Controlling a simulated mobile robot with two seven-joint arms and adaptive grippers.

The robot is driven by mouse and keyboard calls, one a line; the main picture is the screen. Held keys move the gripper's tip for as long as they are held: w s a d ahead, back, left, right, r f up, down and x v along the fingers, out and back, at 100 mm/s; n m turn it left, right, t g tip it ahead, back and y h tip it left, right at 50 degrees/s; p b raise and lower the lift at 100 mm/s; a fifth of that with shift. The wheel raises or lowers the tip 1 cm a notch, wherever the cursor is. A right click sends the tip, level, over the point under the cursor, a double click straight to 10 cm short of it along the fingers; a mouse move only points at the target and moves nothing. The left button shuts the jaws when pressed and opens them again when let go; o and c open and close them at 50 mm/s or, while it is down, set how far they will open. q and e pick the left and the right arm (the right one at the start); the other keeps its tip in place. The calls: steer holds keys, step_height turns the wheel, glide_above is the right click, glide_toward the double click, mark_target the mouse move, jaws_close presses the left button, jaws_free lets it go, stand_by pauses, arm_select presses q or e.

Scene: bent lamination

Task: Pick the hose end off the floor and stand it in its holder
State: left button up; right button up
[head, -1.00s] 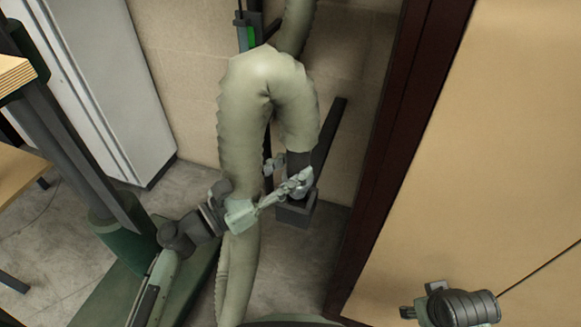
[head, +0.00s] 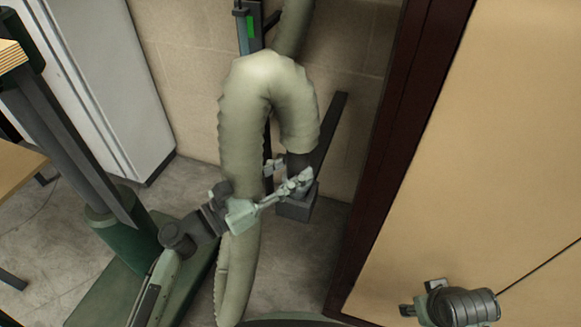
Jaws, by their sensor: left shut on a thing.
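The thick grey-green hose (head: 240,130) hangs from the top, bends over in a tall arch, and another length runs down to the floor. Its dark end cuff (head: 297,162) points down at the right side of the arch. My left gripper (head: 300,180) is shut on the cuff, reaching across in front of the hose. A dark grey box-like holder (head: 296,209) is just below the cuff; the gripper partly hides its top, so I cannot tell whether the cuff is inside. My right gripper (head: 421,298) is low at the right, away from the hose; its finger opening is unclear.
A dark slanted bar (head: 329,143) rises beside the holder against the tiled wall. A brown door frame (head: 395,150) and tan panel (head: 490,160) close off the right. A white cabinet (head: 105,85) and a wooden-topped bench (head: 15,55) stand left.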

arm_select(q)
steer(key=shift+f, duration=0.1)
stand_by(0.3)
steer(key=shift+f+b, duration=0.5)
steer(key=shift+f, duration=0.15)
steer(key=shift+f+b, duration=0.85)
steer(key=shift+f, duration=0.25)
steer(key=o, duration=1.1)
steer(key=v, duration=1.2)
steer(key=shift+r, duration=0.1)
